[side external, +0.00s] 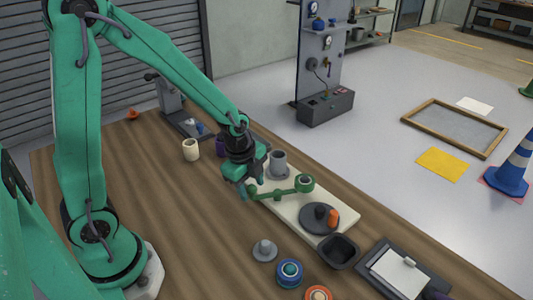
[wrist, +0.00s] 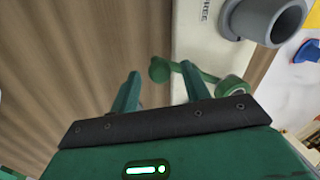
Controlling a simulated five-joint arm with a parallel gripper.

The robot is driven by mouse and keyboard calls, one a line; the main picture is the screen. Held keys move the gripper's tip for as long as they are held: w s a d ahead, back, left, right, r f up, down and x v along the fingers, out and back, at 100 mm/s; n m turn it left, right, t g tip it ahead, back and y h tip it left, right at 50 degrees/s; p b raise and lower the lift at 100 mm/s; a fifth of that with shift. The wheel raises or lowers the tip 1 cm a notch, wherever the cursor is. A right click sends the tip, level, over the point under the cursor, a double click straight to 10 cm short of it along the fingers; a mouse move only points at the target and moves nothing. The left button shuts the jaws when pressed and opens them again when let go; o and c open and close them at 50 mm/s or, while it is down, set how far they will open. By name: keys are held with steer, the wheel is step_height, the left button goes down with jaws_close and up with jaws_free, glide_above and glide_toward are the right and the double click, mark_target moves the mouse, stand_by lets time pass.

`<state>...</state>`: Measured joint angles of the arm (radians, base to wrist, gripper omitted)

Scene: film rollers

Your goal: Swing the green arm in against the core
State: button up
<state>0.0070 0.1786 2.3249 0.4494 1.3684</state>
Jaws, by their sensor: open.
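The green arm (side external: 283,193) is a thin bar on the pale plate (side external: 290,217), with a round roller-like end at its right. In the wrist view the green arm (wrist: 205,76) has a small round knob at its left end, between and beyond my fingertips. A grey hollow cylinder (side external: 278,160), seemingly the core, stands upright behind the bar, with a visible gap between them. It also shows in the wrist view (wrist: 272,18). My gripper (side external: 252,191) is open and low at the bar's left end. In the wrist view my gripper (wrist: 160,74) has nothing clamped; contact with the knob cannot be told.
A dark disc (side external: 313,218) with a knob and orange piece sits on the plate's front half. A black bowl (side external: 338,250) stands at its front end. A cream cup (side external: 191,150) and purple item stand behind my gripper.

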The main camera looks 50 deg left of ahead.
steer(key=shift+w+f, duration=0.2)
steer(key=shift+f, duration=0.95)
